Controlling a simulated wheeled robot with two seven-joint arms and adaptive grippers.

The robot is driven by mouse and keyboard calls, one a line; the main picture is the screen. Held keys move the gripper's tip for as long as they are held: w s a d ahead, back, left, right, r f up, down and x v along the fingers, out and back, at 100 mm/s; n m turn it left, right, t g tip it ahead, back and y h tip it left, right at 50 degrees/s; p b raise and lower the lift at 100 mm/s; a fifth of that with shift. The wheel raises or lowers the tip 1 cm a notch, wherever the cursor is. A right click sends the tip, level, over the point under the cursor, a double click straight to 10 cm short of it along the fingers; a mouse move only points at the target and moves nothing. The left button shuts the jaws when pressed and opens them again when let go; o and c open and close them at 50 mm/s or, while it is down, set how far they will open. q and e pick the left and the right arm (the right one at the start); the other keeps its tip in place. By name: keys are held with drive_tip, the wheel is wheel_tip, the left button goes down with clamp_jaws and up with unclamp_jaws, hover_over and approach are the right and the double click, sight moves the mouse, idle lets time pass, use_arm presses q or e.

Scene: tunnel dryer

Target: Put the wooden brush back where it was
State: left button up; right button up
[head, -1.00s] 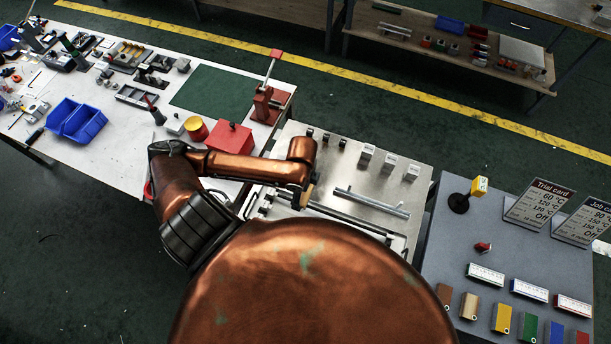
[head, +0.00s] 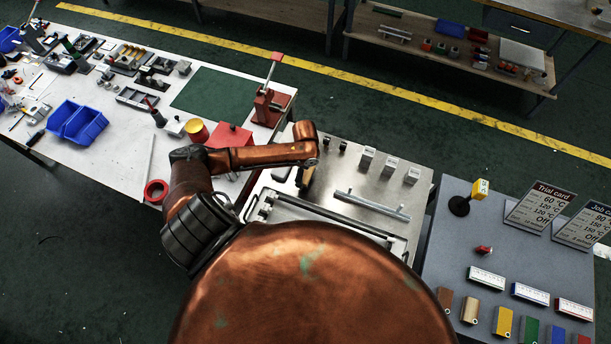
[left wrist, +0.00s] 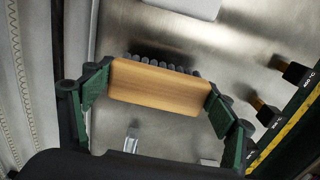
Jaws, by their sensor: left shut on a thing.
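The wooden brush (left wrist: 159,86), a pale wooden block with dark bristles along its far edge, lies between the green pads of my left gripper (left wrist: 158,96) in the left wrist view. The gripper is shut on it, a pad at each end. Bare metal of the dryer's top shows behind the brush. In the head view my left gripper (head: 308,174) is mostly hidden under its own wrist, over the left part of the metal top (head: 330,178). The brush cannot be made out clearly there. My right gripper is not in view.
A metal bar handle (head: 372,205) and several small white-topped blocks stand on the metal top. A red box (head: 230,138) and a red press (head: 268,104) stand on the white table to the left. A grey table (head: 458,245) with cards and coloured blocks is at right.

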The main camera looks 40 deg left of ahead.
sight(305, 176)
use_arm(q)
drive_tip(key=shift+f, duration=1.5)
drive_tip(key=shift+f, duration=0.15)
drive_tip(key=o, duration=1.2)
wheel_tip(305, 176, up, 12)
drive_tip(key=shift+r, duration=0.15)
